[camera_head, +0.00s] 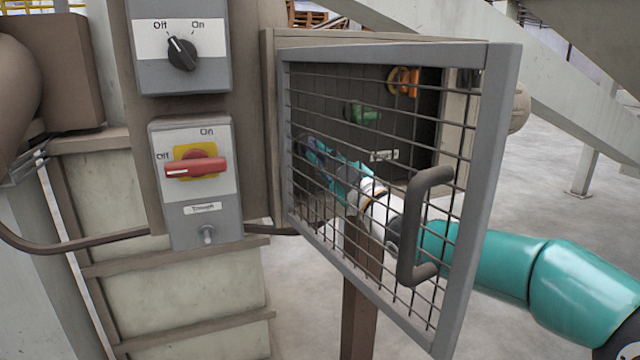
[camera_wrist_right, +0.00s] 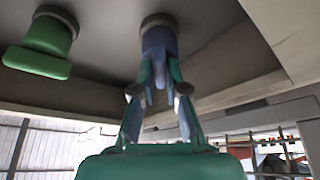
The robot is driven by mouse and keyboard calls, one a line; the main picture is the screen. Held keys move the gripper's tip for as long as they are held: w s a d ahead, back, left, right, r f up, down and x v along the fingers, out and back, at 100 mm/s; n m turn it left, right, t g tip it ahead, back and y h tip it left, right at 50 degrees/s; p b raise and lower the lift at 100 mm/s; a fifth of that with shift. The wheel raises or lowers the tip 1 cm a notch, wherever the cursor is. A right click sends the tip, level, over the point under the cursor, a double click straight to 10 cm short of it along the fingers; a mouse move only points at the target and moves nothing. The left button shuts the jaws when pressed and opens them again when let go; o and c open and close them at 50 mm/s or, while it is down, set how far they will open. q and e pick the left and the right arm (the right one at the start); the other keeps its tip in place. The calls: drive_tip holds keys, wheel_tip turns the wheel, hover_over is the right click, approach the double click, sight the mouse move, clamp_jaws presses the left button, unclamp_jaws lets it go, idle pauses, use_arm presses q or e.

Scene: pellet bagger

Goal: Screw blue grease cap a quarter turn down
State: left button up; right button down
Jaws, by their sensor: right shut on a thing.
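The blue grease cap (camera_wrist_right: 158,38) sits on a round grey base on the cabinet's back panel in the right wrist view. My right gripper (camera_wrist_right: 158,72) is shut on it, with a finger on each side of its wing. In the head view my right arm comes in from the right behind the open mesh door, and the gripper (camera_head: 322,160) is inside the cabinet, partly hidden by the wires. The blue cap is hard to make out there. My left gripper is not in view.
The green cap also shows in the wrist view (camera_wrist_right: 38,50). The mesh door (camera_head: 497,130) with its dark handle (camera_head: 412,240) stands open. Switch boxes (camera_head: 190,215) are at left.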

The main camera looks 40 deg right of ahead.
drive_tip(key=m+b, duration=0.1)
drive_tip(key=f+m+h+b, duration=0.1)
drive_tip(key=m+b, duration=0.1)
drive_tip(key=m+h+b, duration=0.1)
drive_tip(key=m, duration=0.1)
drive_tip(key=shift+w+a+f+t, duration=0.15)
drive_tip(key=shift+a+f+t, duration=0.1)
drive_tip(key=shift+t, duration=0.05)
use_arm(q)
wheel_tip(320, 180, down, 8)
drive_tip(key=b, duration=0.2)
use_arm(e)
drive_tip(key=shift+r+m+h, duration=0.15)
drive_tip(key=shift+m+h, duration=0.4)
drive_tip(key=shift+m, duration=0.45)
drive_tip(key=shift+r+m+h, duration=0.1)
drive_tip(key=shift+m+h, duration=0.45)
drive_tip(key=shift+m, duration=0.45)
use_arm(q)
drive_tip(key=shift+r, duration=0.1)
use_arm(e)
drive_tip(key=c, duration=1.2)
unclamp_jaws()
drive_tip(key=shift+r, duration=0.25)
